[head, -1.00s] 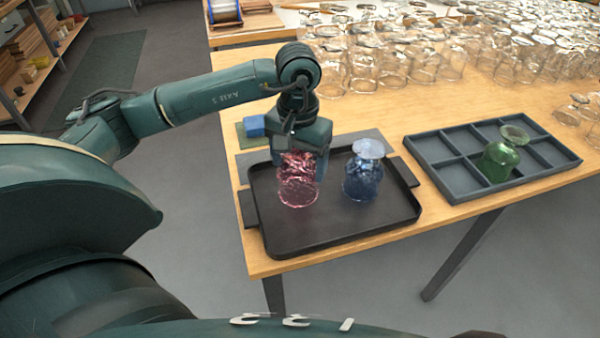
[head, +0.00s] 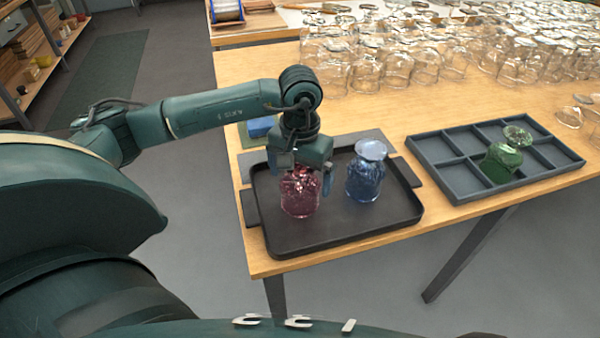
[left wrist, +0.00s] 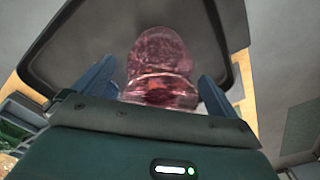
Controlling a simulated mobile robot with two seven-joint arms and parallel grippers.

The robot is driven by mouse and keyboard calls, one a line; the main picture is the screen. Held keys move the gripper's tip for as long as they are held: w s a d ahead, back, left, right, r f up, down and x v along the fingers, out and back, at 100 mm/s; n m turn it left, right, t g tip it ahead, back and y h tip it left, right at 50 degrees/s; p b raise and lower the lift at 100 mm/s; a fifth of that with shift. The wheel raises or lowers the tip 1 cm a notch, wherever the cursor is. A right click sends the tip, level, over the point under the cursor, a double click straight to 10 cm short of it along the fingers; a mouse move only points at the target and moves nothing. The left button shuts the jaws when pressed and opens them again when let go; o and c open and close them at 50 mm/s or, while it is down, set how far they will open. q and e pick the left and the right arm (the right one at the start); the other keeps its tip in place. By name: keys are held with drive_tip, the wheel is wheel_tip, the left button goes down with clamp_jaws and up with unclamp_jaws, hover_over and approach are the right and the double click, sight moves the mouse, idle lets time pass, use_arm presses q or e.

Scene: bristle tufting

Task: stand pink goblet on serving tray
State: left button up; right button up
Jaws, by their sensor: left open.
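The pink goblet (head: 300,198) rests on the black serving tray (head: 330,232), toward its left side. Its wide glass body is down on the tray, and its upper part is hidden behind my left gripper (head: 305,175). The gripper is open just above the goblet, with one finger on either side of it. In the left wrist view the goblet (left wrist: 160,65) lies between the two spread fingers, with gaps showing beside it. My right gripper is in neither view.
A blue goblet (head: 364,182) stands on the tray close to the right of my gripper. A grey compartment rack (head: 455,181) to the right holds a green goblet (head: 502,161), tilted. Many clear glasses (head: 425,65) crowd the back of the table. A blue block (head: 262,127) sits behind the tray.

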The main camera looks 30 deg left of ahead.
use_arm(q)
wheel_tip(320, 180, up, 12)
drive_tip(key=shift+r, duration=0.2)
idle(0.4)
idle(0.5)
